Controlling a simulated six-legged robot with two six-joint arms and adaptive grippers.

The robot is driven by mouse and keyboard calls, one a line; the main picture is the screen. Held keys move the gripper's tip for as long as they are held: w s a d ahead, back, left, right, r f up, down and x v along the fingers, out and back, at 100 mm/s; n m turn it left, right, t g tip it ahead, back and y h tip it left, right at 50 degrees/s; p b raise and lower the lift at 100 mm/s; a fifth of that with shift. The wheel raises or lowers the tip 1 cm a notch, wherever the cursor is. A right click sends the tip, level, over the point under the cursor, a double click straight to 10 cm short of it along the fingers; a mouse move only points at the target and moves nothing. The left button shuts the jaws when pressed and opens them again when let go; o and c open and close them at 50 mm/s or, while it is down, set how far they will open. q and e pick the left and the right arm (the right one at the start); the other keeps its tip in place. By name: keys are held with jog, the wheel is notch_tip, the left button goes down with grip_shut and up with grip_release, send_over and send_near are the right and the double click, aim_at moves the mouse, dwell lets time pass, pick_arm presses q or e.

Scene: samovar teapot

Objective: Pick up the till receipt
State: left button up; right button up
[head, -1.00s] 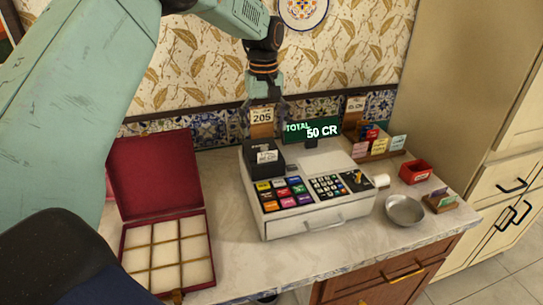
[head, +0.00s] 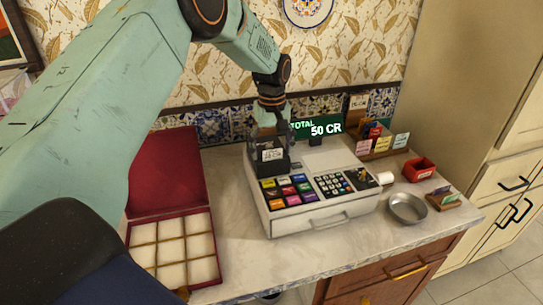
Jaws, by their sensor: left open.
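The till receipt (head: 272,155) is a small white slip with dark print, standing at the front of the black printer (head: 270,168) on the till's left rear corner. My left gripper (head: 271,135) points down over the printer, with its open fingers just above the slip. I cannot tell whether a fingertip touches the paper. The white till (head: 320,222) has coloured keys, a number pad and a green display (head: 318,129) reading "TOTAL 50 CR". My right gripper is not in view.
An open red box (head: 166,217) with cream compartments lies left of the till. A metal bowl (head: 408,208), a red tray (head: 419,169) and card holders stand on the right. The tiled wall is close behind. Bare counter (head: 232,215) shows between box and till.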

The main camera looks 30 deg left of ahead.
pick_arm(q)
jog(key=shift+d+r, duration=0.1)
jog(key=shift+d, duration=0.15)
jog(key=shift+c, duration=1.1)
jog(key=shift+a, duration=0.2)
jog(key=c, duration=0.5)
jog(key=shift+c, duration=0.2)
jog(key=shift+d, duration=0.15)
notch_tip(320, 180, up, 15)
jog(key=p, duration=0.5)
